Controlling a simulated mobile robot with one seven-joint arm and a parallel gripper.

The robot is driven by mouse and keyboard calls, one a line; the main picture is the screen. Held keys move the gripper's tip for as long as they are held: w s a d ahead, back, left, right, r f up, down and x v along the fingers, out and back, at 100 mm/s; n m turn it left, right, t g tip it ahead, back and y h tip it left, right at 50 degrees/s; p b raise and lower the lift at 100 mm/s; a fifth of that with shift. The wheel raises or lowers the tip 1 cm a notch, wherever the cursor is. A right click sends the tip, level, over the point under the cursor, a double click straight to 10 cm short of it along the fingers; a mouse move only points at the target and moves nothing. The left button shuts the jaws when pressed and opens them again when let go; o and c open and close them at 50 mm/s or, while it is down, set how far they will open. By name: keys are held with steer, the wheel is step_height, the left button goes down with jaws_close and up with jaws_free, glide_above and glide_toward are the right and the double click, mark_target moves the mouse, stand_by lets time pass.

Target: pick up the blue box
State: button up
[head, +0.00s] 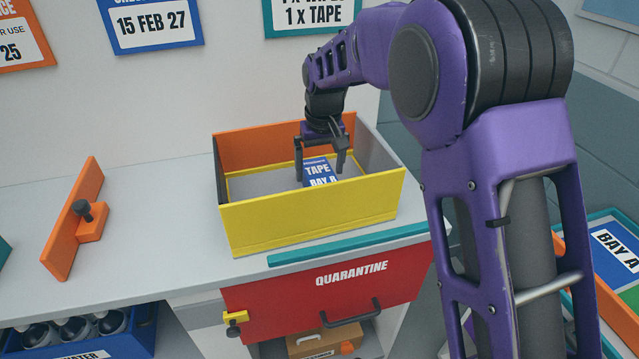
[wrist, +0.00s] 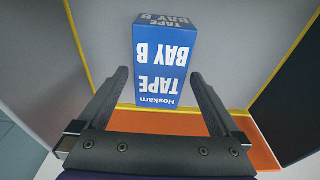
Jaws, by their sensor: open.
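The blue box (head: 318,171), with white lettering "TAPE BAY B", stands inside an open tray (head: 310,217) with a yellow front wall and an orange back wall. My gripper (head: 321,170) is open and reaches down into the tray, its two fingers apart near the box. In the wrist view the blue box (wrist: 163,65) is beyond and between the lines of the open fingers (wrist: 162,75). Its near end shows close to the fingertips. I cannot tell whether either finger touches it. The front wall hides the lower part of the box in the head view.
The tray stands on a grey counter (head: 130,225). An orange bracket with a dark knob (head: 75,220) is at left. A teal strip (head: 345,245) lies before the tray, above a red "QUARANTINE" panel (head: 325,298).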

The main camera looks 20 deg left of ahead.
step_height(320, 180, down, 2)
steer(key=shift+w+a+f, duration=0.1)
steer(key=shift+w, duration=0.05)
steer(key=c, duration=1.4)
